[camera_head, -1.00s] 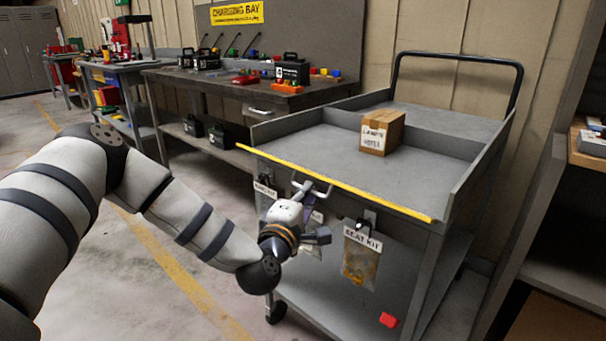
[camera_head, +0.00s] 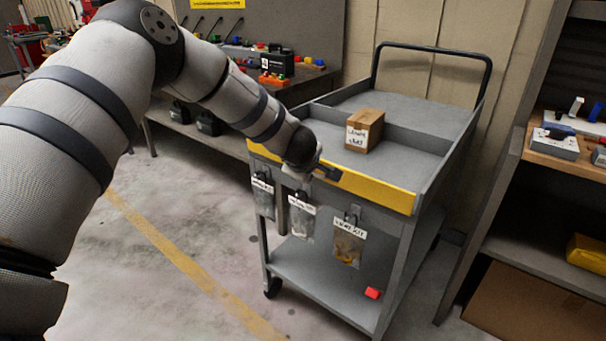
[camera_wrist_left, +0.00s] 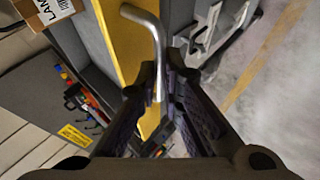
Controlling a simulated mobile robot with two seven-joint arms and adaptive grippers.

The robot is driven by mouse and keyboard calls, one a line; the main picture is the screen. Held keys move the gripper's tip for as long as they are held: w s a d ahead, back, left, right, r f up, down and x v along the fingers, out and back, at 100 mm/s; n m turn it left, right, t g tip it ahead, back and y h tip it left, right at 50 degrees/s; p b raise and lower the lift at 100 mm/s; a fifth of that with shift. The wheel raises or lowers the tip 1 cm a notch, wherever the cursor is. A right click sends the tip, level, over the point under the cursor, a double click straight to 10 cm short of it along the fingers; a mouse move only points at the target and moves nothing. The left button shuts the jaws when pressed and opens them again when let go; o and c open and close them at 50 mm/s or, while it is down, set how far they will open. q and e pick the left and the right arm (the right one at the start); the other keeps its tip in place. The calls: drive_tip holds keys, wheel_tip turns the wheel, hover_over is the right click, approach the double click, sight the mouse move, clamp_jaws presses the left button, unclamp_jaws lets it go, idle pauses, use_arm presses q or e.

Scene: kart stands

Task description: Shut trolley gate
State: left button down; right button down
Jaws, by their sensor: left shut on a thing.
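The grey trolley (camera_head: 340,285) stands in the middle of the head view. Its yellow gate (camera_head: 380,190) spans the front edge of the top tray, with its broad face showing and looking about upright; whether it is latched I cannot tell. My left gripper (camera_head: 328,172) is at the gate's front, partly hidden by its wrist. In the left wrist view, the gripper (camera_wrist_left: 162,90) is shut on the bent metal gate handle (camera_wrist_left: 150,22), and the yellow gate (camera_wrist_left: 122,35) is beside it. My right gripper is not in view.
A cardboard box (camera_head: 365,130) sits on the trolley's top tray. Labelled bags (camera_head: 348,240) hang below the gate. A workbench (camera_head: 215,140) stands behind at left, and shelving (camera_head: 560,230) at right. The floor at front left is clear.

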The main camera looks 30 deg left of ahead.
use_arm(q)
drive_tip(key=shift+w+g+b, duration=0.3)
drive_tip(key=shift+g+b, duration=0.1)
drive_tip(key=shift+g, duration=0.5)
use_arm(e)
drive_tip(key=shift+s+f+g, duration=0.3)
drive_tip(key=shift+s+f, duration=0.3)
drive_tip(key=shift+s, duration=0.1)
use_arm(q)
drive_tip(key=shift+r, duration=0.2)
drive_tip(key=c, duration=2)
unclamp_jaws()
drive_tip(key=shift+w, duration=0.1)
drive_tip(key=v, duration=1.2)
drive_tip(key=shift+w, duration=0.1)
